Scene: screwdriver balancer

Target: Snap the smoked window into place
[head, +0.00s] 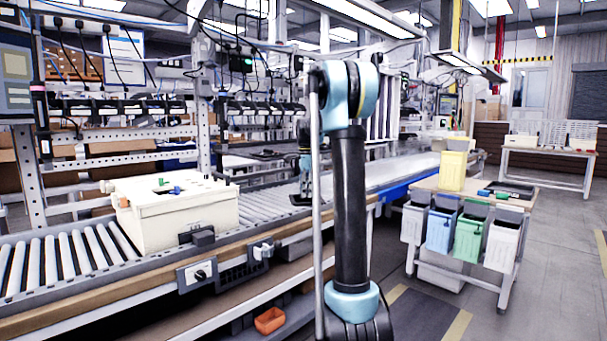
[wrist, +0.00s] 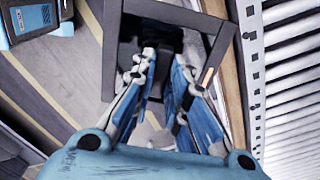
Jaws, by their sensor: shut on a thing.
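My gripper (wrist: 165,62) points down in the wrist view, its blue-padded fingers closed on a dark piece between the tips. That piece appears to belong to a dark grey frame (wrist: 182,15), which I take for the smoked window; its lower part is hidden by the fingers. In the head view my gripper (head: 304,180) is partly hidden behind my arm, above the conveyor's front side, with a dark flat shape (head: 301,200) at its tips. A cream box-shaped housing (head: 190,220) sits on the rollers to the left, apart from my gripper.
The roller conveyor (head: 70,262) runs across the left and middle, with small control boxes (head: 196,275) on its front rail. A cart (head: 470,195) with several coloured bins stands at the right. An orange bin (head: 270,320) lies low under the conveyor.

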